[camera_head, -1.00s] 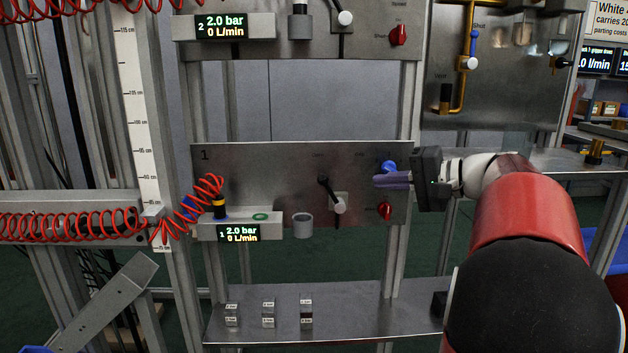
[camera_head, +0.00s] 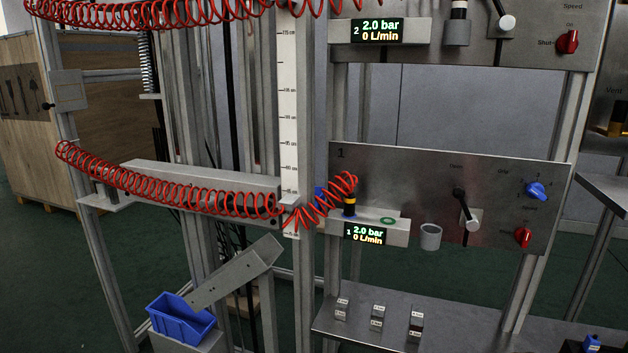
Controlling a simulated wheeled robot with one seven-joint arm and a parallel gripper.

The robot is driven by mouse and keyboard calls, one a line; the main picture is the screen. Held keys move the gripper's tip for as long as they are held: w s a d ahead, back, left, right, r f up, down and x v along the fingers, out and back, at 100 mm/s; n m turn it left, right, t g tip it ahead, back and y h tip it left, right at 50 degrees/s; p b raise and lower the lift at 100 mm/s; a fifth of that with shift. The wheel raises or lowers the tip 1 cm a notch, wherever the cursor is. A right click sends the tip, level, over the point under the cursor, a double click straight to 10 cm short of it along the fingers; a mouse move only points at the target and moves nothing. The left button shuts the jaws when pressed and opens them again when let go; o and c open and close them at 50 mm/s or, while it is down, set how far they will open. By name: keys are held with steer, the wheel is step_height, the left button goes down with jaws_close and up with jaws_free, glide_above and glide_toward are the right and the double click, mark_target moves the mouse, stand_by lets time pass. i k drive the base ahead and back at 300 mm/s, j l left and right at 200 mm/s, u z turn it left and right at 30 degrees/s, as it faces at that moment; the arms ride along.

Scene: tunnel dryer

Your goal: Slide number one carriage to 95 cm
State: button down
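The number one carriage, a grey metal panel marked 1 (camera_head: 370,170), stands upright right of the scale post. It bears a black lever with a white block (camera_head: 470,218), a blue knob (camera_head: 536,190), a red knob (camera_head: 522,236) and a grey cup (camera_head: 430,236). Its display (camera_head: 366,235) reads 2.0 bar, 0 L/min. The white height scale (camera_head: 288,110) runs up the post. A small grey pointer (camera_head: 290,200) sits low on it, seemingly under the 90 cm mark, but the small figures are hard to read. My gripper is not in view.
A red coiled hose (camera_head: 165,197) hangs across the left and joins the carriage. The number two panel (camera_head: 530,85) is above. A metal shelf (camera_head: 455,330) with small labelled blocks is below. A blue bin (camera_head: 180,318) stands lower left.

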mark_target(218, 179)
steer(key=u, duration=1.3)
